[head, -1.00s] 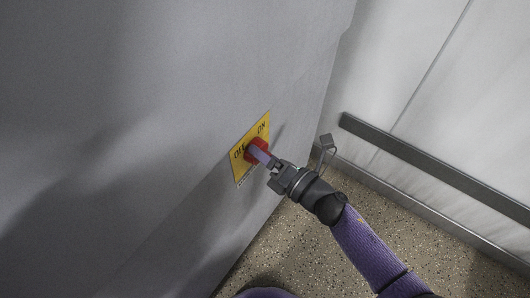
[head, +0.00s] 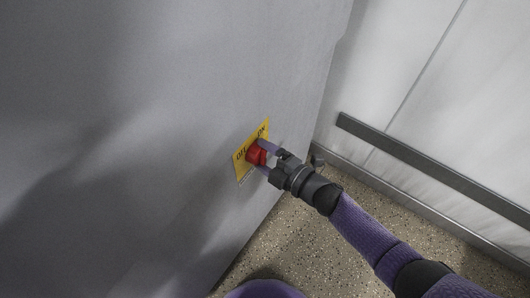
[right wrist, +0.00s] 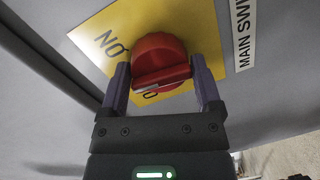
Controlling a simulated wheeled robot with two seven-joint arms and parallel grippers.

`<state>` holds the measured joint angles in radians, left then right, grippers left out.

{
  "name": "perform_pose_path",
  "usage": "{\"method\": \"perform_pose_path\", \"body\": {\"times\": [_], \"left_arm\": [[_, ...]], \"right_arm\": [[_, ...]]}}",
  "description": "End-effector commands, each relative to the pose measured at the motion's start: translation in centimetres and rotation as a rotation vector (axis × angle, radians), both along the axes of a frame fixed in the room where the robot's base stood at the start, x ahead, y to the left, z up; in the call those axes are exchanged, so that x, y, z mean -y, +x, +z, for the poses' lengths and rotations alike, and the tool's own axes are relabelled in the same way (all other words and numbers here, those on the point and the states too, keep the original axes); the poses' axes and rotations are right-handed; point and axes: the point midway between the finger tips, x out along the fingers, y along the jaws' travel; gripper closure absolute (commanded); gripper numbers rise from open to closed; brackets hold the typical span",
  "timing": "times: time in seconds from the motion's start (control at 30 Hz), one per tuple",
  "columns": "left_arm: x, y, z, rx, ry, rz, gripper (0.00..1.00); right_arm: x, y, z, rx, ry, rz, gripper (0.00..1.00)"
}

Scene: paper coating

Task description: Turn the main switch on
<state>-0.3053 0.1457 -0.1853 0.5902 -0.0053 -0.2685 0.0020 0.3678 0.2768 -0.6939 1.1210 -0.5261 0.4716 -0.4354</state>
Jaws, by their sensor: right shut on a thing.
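The main switch is a red rotary knob (head: 256,155) on a yellow plate (head: 241,171) marked ON and OFF, mounted on the grey wall. In the right wrist view the knob (right wrist: 160,52) has a raised bar across it. My right gripper (head: 264,157) is at the knob, with one purple finger on each side. In the right wrist view the gripper (right wrist: 160,72) is shut on the bar, gripping its two ends. The OFF mark is partly hidden there by the bar. I cannot tell exactly which mark the knob points to. My left gripper is not in view.
A MAIN SWITCH label (right wrist: 243,35) is beside the plate. The grey panel (head: 150,90) fills the left. A dark rail (head: 430,165) runs along the white wall at the right. The speckled floor (head: 270,250) below looks clear.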

Motion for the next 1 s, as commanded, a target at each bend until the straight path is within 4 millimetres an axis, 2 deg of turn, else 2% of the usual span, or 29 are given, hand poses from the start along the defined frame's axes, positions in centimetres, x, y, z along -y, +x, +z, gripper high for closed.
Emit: {"method": "perform_pose_path", "body": {"times": [0.03, 0.5, 1.0], "left_arm": [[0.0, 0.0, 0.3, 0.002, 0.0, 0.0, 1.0], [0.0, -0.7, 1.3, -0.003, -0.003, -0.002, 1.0], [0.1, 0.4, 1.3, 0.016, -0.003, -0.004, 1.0]], "right_arm": [[0.0, 0.2, 0.4, -0.028, 0.027, 0.0, 0.77], [0.0, 0.3, 0.3, -0.359, 0.269, -0.001, 0.77], [0.0, 0.3, 0.3, -0.533, 0.397, 0.0, 0.77]]}}
